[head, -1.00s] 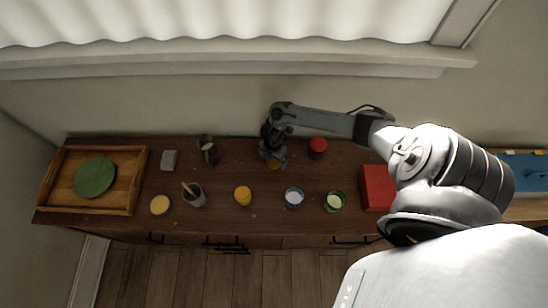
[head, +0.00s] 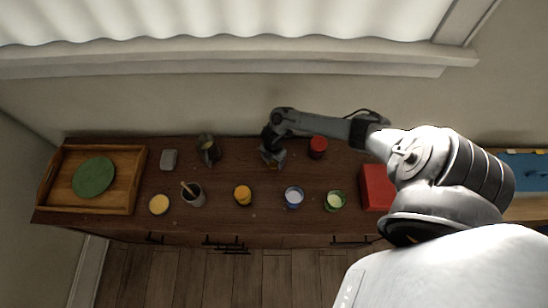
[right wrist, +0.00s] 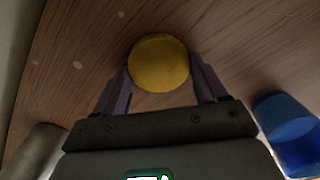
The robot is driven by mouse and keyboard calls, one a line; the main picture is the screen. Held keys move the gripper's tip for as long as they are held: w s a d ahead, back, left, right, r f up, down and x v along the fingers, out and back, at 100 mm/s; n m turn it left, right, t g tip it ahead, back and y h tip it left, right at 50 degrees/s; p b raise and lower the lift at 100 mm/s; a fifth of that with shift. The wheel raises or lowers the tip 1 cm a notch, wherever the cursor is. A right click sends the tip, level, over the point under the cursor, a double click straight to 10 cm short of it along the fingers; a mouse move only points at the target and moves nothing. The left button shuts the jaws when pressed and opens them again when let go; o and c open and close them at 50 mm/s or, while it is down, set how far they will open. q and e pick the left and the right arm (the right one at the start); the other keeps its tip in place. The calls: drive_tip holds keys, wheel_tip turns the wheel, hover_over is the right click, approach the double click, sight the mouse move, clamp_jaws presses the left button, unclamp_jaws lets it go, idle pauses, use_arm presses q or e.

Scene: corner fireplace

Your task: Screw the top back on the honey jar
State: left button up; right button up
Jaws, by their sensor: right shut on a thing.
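My right gripper (head: 273,160) is over the back middle of the dark wooden cabinet top. In the right wrist view, its two fingers (right wrist: 160,80) are shut on a round yellow top (right wrist: 159,62), one finger on each side. Bare wood shows around it there; I cannot tell whether the top is clear of the wood. In the head view the gripper mostly hides the top. An amber jar (head: 243,195), apparently the honey jar, stands upright in front of the gripper, slightly to the left. My left gripper is not in view.
In front stand a blue-rimmed cup (head: 293,198), a green cup (head: 335,201), a grey pot with a stick (head: 194,195) and a yellow disc (head: 159,204). A red jar (head: 318,147) is right of the gripper, with a red box (head: 377,188) beyond. A wooden tray (head: 132,177) is left.

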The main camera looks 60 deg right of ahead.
drive_tip(key=shift+c, duration=0.4)
drive_tip(key=shift+r, duration=0.1)
drive_tip(key=shift+r, duration=0.4)
drive_tip(key=r, duration=0.2)
drive_tip(key=r+p, duration=0.1)
drive_tip(key=shift+s+r, duration=0.25)
drive_tip(key=shift+r, duration=0.05)
drive_tip(key=s+r+p, duration=0.1)
drive_tip(key=s+r, duration=0.5)
drive_tip(key=s, duration=0.5)
drive_tip(key=shift+a+r, duration=0.2)
drive_tip(key=shift+a, duration=0.05)
drive_tip(key=shift+s, duration=0.1)
